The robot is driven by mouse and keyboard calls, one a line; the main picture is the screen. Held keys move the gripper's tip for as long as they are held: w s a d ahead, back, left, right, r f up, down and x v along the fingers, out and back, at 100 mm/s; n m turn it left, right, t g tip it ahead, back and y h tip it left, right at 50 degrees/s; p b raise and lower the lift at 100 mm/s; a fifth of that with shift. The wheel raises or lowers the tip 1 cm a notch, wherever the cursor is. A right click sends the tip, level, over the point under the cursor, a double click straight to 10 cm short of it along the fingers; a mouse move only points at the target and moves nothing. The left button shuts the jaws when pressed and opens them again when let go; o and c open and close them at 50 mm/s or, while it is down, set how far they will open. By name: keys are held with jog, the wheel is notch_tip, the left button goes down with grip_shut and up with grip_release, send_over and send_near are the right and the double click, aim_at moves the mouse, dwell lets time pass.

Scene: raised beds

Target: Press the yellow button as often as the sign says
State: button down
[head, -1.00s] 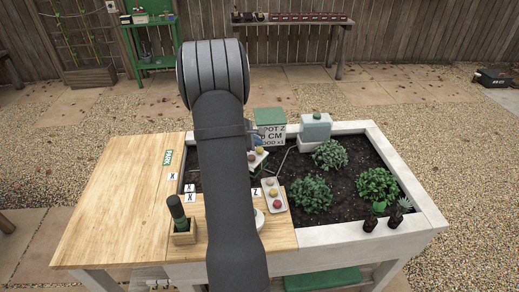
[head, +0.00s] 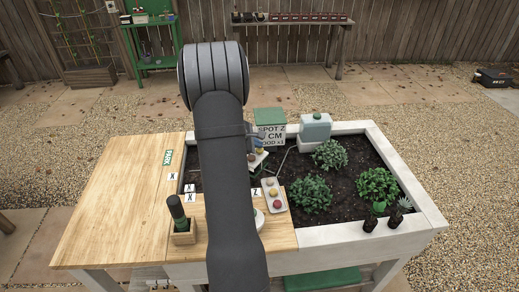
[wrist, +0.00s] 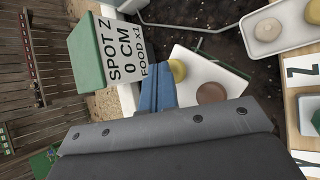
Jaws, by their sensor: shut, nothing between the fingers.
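A sign (wrist: 118,55) reads "SPOT Z, 0 CM, FOOD x1" in the wrist view; it also shows in the head view (head: 271,135). A yellow button (wrist: 177,70) sits on a white panel (wrist: 222,76) beside a brown button (wrist: 210,93). In the head view, the yellow button (head: 259,151) shows just right of my arm. My gripper (wrist: 158,75) has blue fingers, shut and empty, close to the left of the yellow button in the wrist view. I cannot tell whether they touch it. The wrist housing hides the lower part of that view.
A white tray with round pieces (head: 274,204) lies on the wooden top. Leafy plants (head: 311,194) grow in the soil bed. A pale container (head: 315,128) stands at the bed's back. A wooden holder (head: 184,236) with a dark green handle stands left of my arm.

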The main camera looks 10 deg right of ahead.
aim_at(257, 150)
jog(key=shift+f, duration=0.4)
dwell(0.6)
jog(key=shift+r, duration=1)
jog(key=shift+r, duration=2.5)
jog(key=shift+f, duration=0.1)
notch_tip(257, 150, up, 4)
jog(key=shift+f, duration=0.1)
